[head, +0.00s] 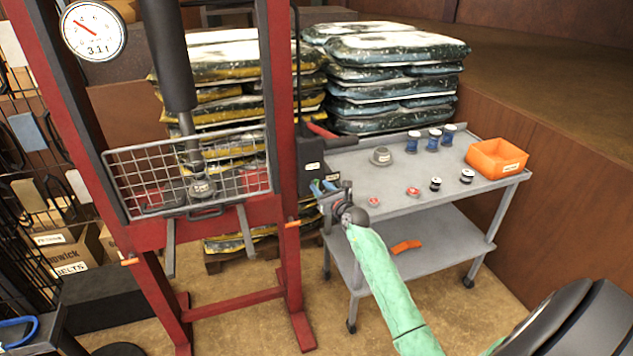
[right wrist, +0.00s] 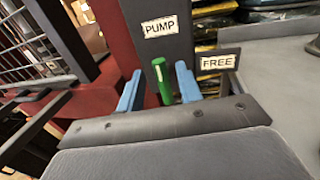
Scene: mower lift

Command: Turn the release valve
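The release valve shows as a green handle (right wrist: 162,80) in the right wrist view, below a "PUMP" label (right wrist: 159,27) and left of a "FREE" label (right wrist: 217,63). My right gripper (head: 322,187) is at the dark pump block (head: 311,158) beside the red press frame (head: 283,150). Its two blue fingers (right wrist: 158,87) stand on either side of the green handle, with a gap showing on both sides. The gripper is open. In the head view the handle is hidden by the gripper. My left gripper is not in view.
A wire guard (head: 190,170) fronts the press, and a gauge (head: 93,31) is at upper left. Stacked bags (head: 390,75) are behind.

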